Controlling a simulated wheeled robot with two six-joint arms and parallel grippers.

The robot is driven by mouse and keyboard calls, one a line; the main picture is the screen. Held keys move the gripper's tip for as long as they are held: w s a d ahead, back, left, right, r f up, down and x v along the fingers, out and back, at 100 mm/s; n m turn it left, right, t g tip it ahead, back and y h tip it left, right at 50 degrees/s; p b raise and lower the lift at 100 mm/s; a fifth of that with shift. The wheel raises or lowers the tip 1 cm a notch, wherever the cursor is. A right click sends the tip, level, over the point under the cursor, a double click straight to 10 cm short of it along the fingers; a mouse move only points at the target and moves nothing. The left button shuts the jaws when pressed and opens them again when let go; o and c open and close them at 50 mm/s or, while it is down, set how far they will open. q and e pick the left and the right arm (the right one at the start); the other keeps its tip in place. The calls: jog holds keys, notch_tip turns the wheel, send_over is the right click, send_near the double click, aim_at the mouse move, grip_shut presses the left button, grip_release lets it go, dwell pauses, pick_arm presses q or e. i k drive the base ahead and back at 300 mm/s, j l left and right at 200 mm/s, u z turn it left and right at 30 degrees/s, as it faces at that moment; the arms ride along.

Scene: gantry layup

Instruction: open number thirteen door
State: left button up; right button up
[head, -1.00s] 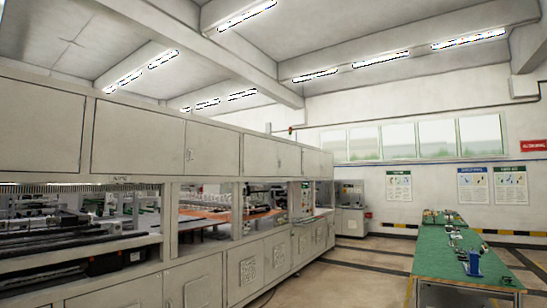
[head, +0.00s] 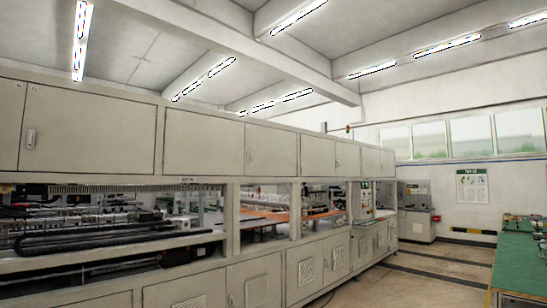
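A long beige machine cabinet (head: 230,183) runs from the left toward the back right. Its upper row has several closed doors, among them one at the left (head: 88,130) with a handle near its left edge, and one in the middle (head: 205,143). Its lower row also has closed doors, such as one at the lower middle (head: 253,285). No door number is readable, so I cannot tell which door is number thirteen. Neither of my grippers is in view.
An open bay (head: 105,230) between the door rows shows machinery inside. A green-topped workbench (head: 522,262) with small items stands at the right. Bare floor (head: 420,270) lies between cabinet and bench. A poster (head: 472,186) hangs on the back wall.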

aim_at(274, 150)
jog(key=i+u, duration=0.15)
jog(key=i, duration=5.4)
